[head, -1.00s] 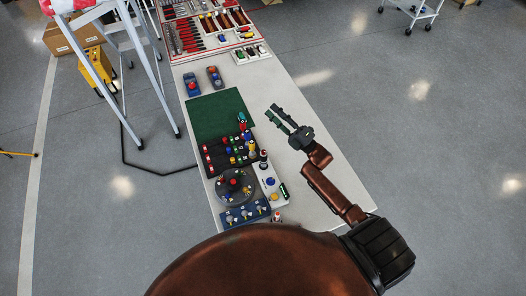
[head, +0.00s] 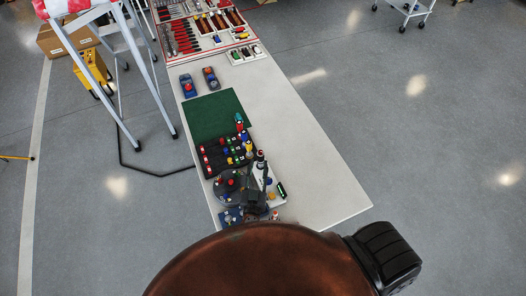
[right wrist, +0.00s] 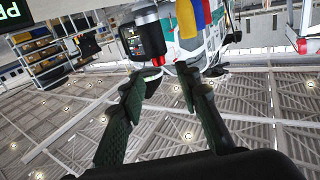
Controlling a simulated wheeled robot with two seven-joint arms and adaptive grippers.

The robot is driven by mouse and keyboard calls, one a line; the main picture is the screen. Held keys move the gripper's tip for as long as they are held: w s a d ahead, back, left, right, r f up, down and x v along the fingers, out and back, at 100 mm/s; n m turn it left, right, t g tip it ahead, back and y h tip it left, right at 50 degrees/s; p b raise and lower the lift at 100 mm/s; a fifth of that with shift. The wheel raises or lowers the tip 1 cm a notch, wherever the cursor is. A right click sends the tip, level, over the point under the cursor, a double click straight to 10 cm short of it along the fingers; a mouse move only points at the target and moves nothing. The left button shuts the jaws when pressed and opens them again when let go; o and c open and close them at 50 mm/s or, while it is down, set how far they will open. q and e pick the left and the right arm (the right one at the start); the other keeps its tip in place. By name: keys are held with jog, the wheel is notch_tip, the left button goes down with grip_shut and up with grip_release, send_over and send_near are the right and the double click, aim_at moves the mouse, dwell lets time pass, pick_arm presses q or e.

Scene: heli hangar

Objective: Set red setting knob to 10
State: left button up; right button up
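In the right wrist view, my right gripper (right wrist: 161,80) is open, with its two green-padded fingers apart. A dark upright part with a red end (right wrist: 158,60) shows just beyond the fingertips, roughly between them; I cannot tell whether they touch it. In the head view, my right gripper (head: 263,176) is over the white panel (head: 277,203), seen from above, and hides much of it. A dark post with a red and white top (head: 261,154) stands at the panel's far end. I cannot tell for sure which part is the red setting knob, and its setting is unreadable. My left gripper is not in view.
A round dark plate with a red knob (head: 232,182) and a black board of coloured knobs (head: 214,158) stand close on the left. A green mat (head: 211,116) lies beyond. The white table (head: 313,167) is clear on the right.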

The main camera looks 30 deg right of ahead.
aim_at(260, 154)
jog(key=x, duration=0.7)
jog(key=shift+w+d, duration=0.15)
jog(key=shift+c, duration=0.7)
grip_shut()
